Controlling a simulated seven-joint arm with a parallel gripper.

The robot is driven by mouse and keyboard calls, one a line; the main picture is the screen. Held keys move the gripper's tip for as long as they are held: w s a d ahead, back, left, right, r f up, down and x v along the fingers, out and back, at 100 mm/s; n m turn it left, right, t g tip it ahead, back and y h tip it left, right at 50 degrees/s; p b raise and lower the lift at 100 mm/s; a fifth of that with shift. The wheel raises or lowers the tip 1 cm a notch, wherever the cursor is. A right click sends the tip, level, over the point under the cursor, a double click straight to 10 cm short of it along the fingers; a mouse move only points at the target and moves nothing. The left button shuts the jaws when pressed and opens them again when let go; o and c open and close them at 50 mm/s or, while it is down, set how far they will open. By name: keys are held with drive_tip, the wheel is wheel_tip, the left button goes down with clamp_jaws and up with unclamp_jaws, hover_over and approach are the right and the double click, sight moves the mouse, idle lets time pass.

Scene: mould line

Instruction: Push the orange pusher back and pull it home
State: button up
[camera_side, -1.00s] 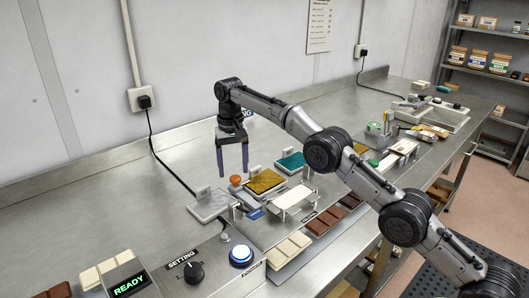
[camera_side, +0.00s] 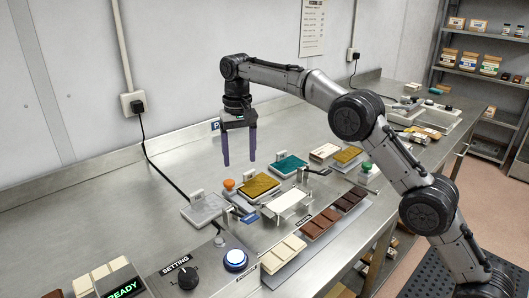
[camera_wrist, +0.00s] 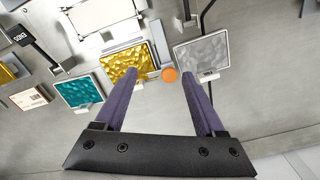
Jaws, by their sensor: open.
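The orange pusher (camera_side: 229,184) is a small round knob beside the gold mould (camera_side: 259,186), between it and the grey mould (camera_side: 205,210). In the wrist view the orange pusher (camera_wrist: 170,75) shows between my fingers, beyond their tips, with the gold mould (camera_wrist: 120,62) to its left and the grey mould (camera_wrist: 203,52) to its right. My gripper (camera_side: 241,163) is open and empty, with its two purple fingers pointing down. It appears above the bench, behind and over the pusher, apart from it. In the wrist view my gripper (camera_wrist: 160,74) spans the pusher with nothing between the fingers.
A teal mould (camera_side: 290,164) lies beyond the gold one. A white plate (camera_side: 288,201) is in front of it. Chocolate bars (camera_side: 318,225) lie along the front edge. Bare bench lies behind the moulds.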

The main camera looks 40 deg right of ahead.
drive_tip(key=s+r, duration=0.3)
drive_tip(key=s, duration=0.5)
drive_tip(key=shift+s+d+r, duration=0.25)
drive_tip(key=shift+d, duration=0.2)
drive_tip(key=shift+r, duration=0.1)
